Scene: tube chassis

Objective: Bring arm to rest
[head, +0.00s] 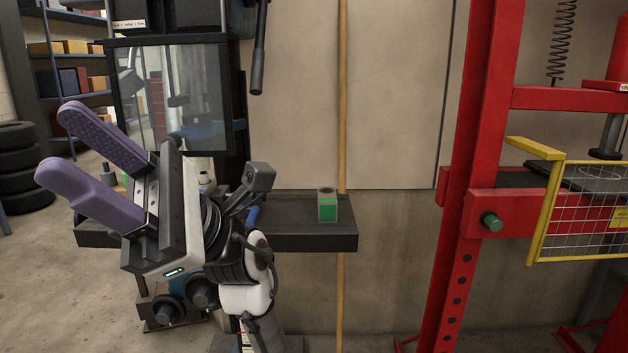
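My gripper (80,164) is raised at the left of the head view, with its two purple fingers pointing up and to the left. The fingers are spread apart, and nothing shows between them. My arm (247,285) comes up from the bottom of the view, bent, with the wrist in front of a dark machine. The gripper and wrist hide part of the machine and the left part of its shelf.
A red press frame (470,180) with a yellow guard (580,215) stands right. A wooden pole (342,100) stands mid-view. Tyres (22,165) are stacked far left.

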